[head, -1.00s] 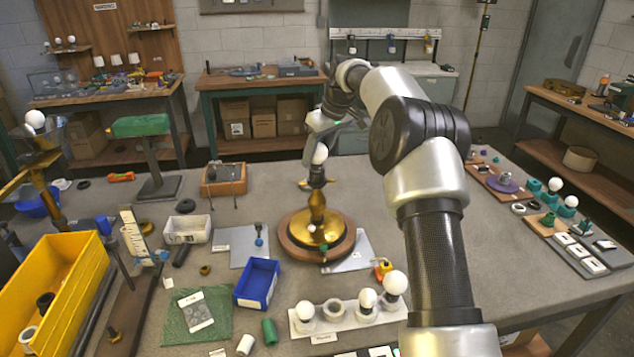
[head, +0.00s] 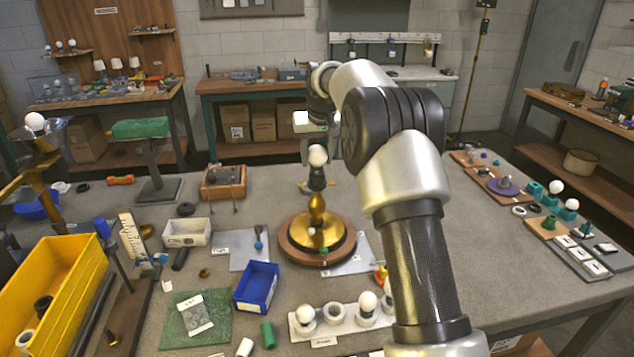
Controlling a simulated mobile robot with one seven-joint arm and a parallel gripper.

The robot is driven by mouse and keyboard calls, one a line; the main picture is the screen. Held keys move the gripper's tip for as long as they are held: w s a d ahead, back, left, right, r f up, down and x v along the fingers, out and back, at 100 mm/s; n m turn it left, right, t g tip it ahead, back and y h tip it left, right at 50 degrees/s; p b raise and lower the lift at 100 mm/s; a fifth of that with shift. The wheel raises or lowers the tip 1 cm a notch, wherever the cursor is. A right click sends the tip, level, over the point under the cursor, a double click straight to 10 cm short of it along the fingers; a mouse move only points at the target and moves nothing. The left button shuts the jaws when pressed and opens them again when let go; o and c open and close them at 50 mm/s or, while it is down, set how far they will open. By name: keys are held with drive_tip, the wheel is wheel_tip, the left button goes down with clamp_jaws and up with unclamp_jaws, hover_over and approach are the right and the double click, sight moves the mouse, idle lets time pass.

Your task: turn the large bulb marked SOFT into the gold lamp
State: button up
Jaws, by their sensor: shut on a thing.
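The gold lamp (head: 318,217) stands upright on a round wooden base in the middle of the table, with a dark socket (head: 317,178) at its top. A white bulb (head: 317,156) is upright at the socket's mouth. I cannot read any mark on it, nor tell how deep it sits. My gripper (head: 318,152) is above the lamp with its fingers down on either side of this bulb, shut on it. The finger tips are small and partly hard to make out.
A white rack (head: 323,325) with several bulbs stands at the front, its right end partly hidden by my arm. A blue bin (head: 257,286) is left of the lamp, and a yellow bin (head: 62,285) is at far left. The table behind the lamp is mostly clear.

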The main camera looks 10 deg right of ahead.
drive_tip(key=shift+a, duration=0.1)
drive_tip(key=shift+m+p, duration=0.45)
drive_tip(key=shift+m, duration=0.15)
drive_tip(key=shift+m+h+p, duration=0.6)
drive_tip(key=shift+m+p, duration=0.05)
drive_tip(key=shift+m, duration=0.45)
drive_tip(key=shift+m+g+h+p, duration=0.4)
drive_tip(key=shift+m+h+p, duration=0.1)
drive_tip(key=shift+m+p, duration=0.8)
drive_tip(key=shift+f+m, duration=0.1)
drive_tip(key=shift+m, duration=0.3)
drive_tip(key=shift+m+h+p, duration=0.3)
drive_tip(key=shift+m+p, duration=0.1)
drive_tip(key=shift+p, duration=0.3)
drive_tip(key=o, duration=1)
drive_tip(key=shift+c, duration=0.2)
